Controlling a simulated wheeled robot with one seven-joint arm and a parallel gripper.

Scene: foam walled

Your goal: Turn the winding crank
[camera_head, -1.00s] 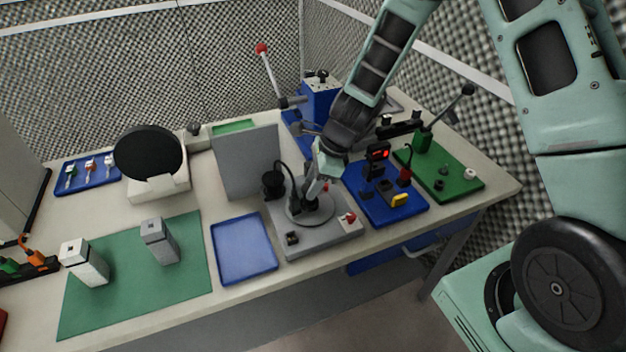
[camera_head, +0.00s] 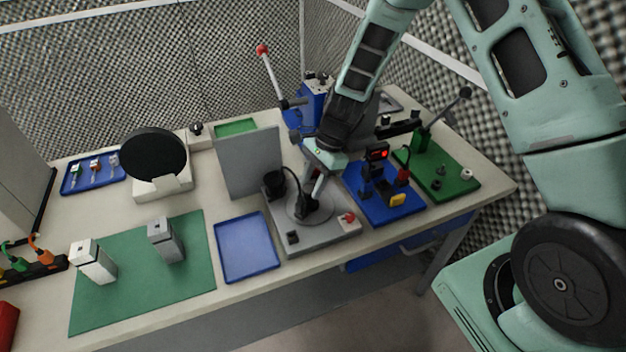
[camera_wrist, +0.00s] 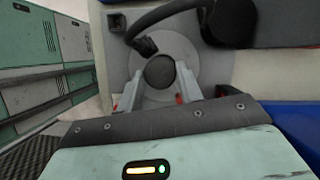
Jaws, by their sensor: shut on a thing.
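The winding crank unit is a grey base (camera_head: 334,232) with a round grey disc (camera_head: 325,214), at the table's front middle. A dark upright knob (camera_head: 303,205) stands on the disc. In the wrist view the knob's round dark top (camera_wrist: 160,72) sits between my two pale fingers, over the disc (camera_wrist: 203,62). My gripper (camera_head: 309,196) reaches down from the upper right and is shut on the knob. A thin curved black arm ends beside the knob in the wrist view (camera_wrist: 145,46). The fingertips are partly hidden in the head view.
A black cup-like part (camera_head: 273,184) and a red button (camera_head: 347,217) sit on the base. A grey upright panel (camera_head: 248,163) stands behind, an empty blue tray (camera_head: 246,247) left, a blue board (camera_head: 395,212) with devices right.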

